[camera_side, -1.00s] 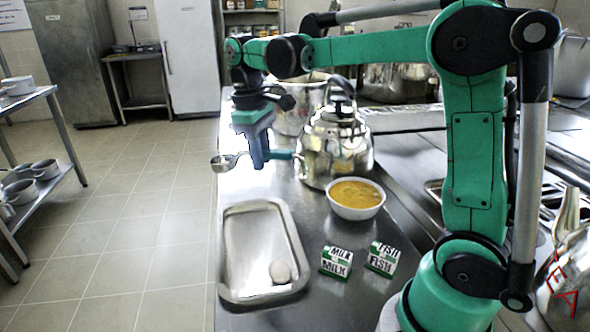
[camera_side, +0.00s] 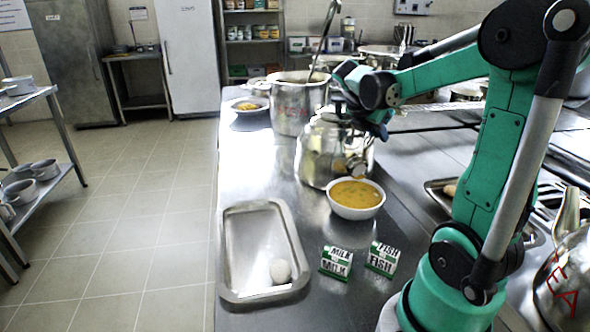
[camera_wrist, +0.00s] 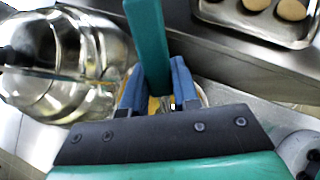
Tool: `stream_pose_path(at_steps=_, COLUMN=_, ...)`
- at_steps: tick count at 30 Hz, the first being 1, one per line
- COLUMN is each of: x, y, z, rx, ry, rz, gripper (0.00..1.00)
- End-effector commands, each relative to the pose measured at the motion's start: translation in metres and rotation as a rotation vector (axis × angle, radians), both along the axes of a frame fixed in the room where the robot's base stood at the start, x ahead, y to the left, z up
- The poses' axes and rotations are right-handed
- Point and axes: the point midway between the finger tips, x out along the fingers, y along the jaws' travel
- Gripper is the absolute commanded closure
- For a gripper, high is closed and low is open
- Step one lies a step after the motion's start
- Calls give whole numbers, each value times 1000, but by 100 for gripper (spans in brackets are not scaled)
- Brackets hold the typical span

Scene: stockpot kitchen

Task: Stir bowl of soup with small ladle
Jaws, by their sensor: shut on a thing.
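The bowl of soup (camera_side: 357,214), white with yellow-orange soup, stands on the steel counter in front of the kettle. A small part of it shows between and behind my fingers in the wrist view. My gripper (camera_wrist: 157,88) has two blue fingers shut on the teal handle of the small ladle (camera_wrist: 148,40). In the side view, my gripper (camera_side: 380,128) is beside the kettle, above and behind the bowl, largely hidden by my wrist. The ladle's cup is hidden in the wrist view. I cannot tell whether it touches the soup.
A shiny kettle (camera_side: 318,160) stands close behind the bowl and at left in the wrist view (camera_wrist: 60,60). A tall pot (camera_side: 290,107) is farther back. A metal tray (camera_side: 237,235) holding an egg (camera_side: 280,271), a milk carton (camera_side: 336,263) and a fish carton (camera_side: 382,258) are in front.

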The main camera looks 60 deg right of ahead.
Motion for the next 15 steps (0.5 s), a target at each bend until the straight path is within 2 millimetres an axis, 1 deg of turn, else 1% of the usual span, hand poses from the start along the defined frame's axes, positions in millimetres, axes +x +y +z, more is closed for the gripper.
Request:
stream_pose_path(at_steps=4, x=0, y=0, z=0, rx=-1, ry=4, rz=-2, gripper=100)
stream_pose_path(at_steps=8, x=0, y=0, z=-5, rx=-1, ry=4, rz=-3, gripper=100)
stream_pose_path(at_steps=15, x=0, y=0, z=-28, rx=0, ry=2, rz=-2, gripper=100)
